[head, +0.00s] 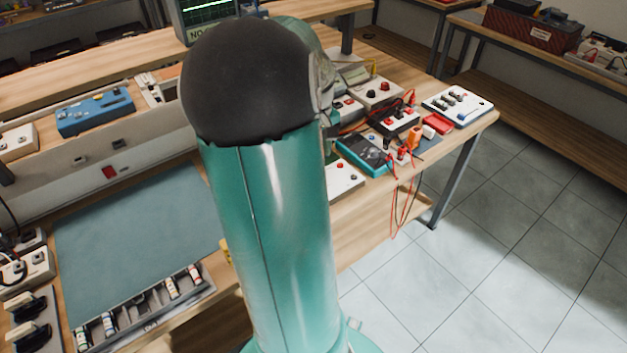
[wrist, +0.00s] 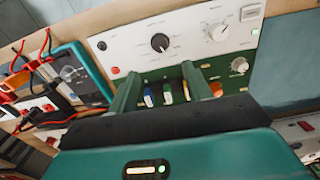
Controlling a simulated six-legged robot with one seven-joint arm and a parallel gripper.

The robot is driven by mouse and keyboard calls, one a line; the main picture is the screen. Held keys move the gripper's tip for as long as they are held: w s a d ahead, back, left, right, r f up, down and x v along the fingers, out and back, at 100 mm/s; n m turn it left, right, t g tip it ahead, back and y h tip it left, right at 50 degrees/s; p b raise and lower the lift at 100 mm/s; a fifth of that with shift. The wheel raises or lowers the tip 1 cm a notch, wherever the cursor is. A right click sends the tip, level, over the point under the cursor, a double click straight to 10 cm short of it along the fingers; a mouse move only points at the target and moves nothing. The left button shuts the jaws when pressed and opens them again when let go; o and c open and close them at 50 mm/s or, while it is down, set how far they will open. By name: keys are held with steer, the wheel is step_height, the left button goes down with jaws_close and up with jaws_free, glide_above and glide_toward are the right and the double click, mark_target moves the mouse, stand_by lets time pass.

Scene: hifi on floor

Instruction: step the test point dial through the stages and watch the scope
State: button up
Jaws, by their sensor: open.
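In the wrist view my gripper (wrist: 161,70) is open, its two green fingers apart and pointing at a white and green panel (wrist: 120,58). A black dial (wrist: 160,42) with a pale mark sits on the panel just beyond the fingertips, with a gap between. A white dial (wrist: 219,32) and a smaller white dial (wrist: 239,66) are to its right. The labels are too small to read, so I cannot tell which is the test point dial. The scope (head: 207,16) stands at the back in the head view, showing a green trace; my arm partly covers it and hides my gripper there.
Small coloured parts (wrist: 167,93) show between my fingers. A teal-cased meter (wrist: 72,75) with red and black leads is at the left. In the head view, a blue-grey mat (head: 130,240) lies clear, and leads (head: 397,205) hang over the bench edge.

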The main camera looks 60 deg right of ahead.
step_height(320, 180, down, 11)
steer(key=shift+f, duration=0.2)
steer(key=c, duration=1)
steer(key=shift+o, duration=0.2)
steer(key=shift+m, duration=0.3)
steer(key=m, duration=0.3)
steer(key=shift+w+m, duration=0.1)
steer(key=shift+m, duration=1.9)
